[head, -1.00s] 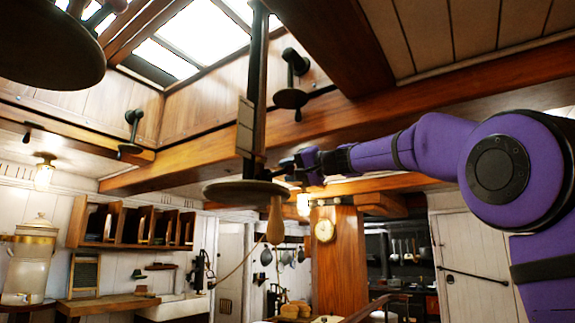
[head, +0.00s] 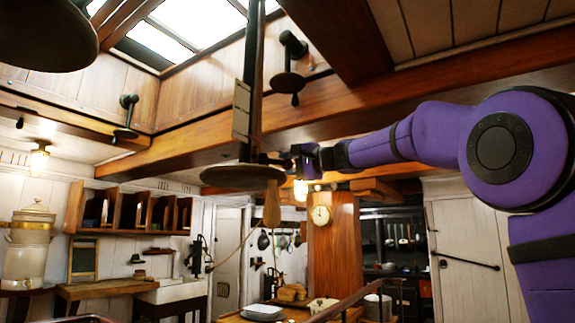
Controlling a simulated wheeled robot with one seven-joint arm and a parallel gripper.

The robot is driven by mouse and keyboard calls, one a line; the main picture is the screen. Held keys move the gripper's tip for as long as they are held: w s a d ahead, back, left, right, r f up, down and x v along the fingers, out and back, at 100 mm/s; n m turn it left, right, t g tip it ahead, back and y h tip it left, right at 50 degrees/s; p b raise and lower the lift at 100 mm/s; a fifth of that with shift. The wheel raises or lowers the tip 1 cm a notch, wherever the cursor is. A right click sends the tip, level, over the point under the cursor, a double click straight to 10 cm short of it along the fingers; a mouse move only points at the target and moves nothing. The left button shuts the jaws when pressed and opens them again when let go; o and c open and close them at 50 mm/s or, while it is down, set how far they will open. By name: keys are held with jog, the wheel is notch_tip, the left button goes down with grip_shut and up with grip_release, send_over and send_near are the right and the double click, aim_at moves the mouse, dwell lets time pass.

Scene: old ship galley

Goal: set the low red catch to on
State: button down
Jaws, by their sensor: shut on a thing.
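A dark post (head: 250,85) hangs from the skylight frame, with a round wooden disc (head: 230,176) at its lower end. My gripper (head: 279,161) is at the right side of the post's lower end, just above the disc. Its fingers are small and dark here, shut around a small part at the post. A faint dark-red patch shows at the fingertips; this looks like the low red catch (head: 265,158), mostly hidden by the fingers and the post. Its setting cannot be read.
A wooden pull handle (head: 272,204) hangs under the disc on a cord. Dark winch-like fittings (head: 289,66) sit on the skylight sides. A ceiling beam (head: 330,108) runs behind my arm. A clock post (head: 336,245) and a counter stand below.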

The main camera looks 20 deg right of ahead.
jog(key=c, duration=0.7)
grip_release()
jog(key=v, duration=1.1)
jog(key=shift+f, duration=0.1)
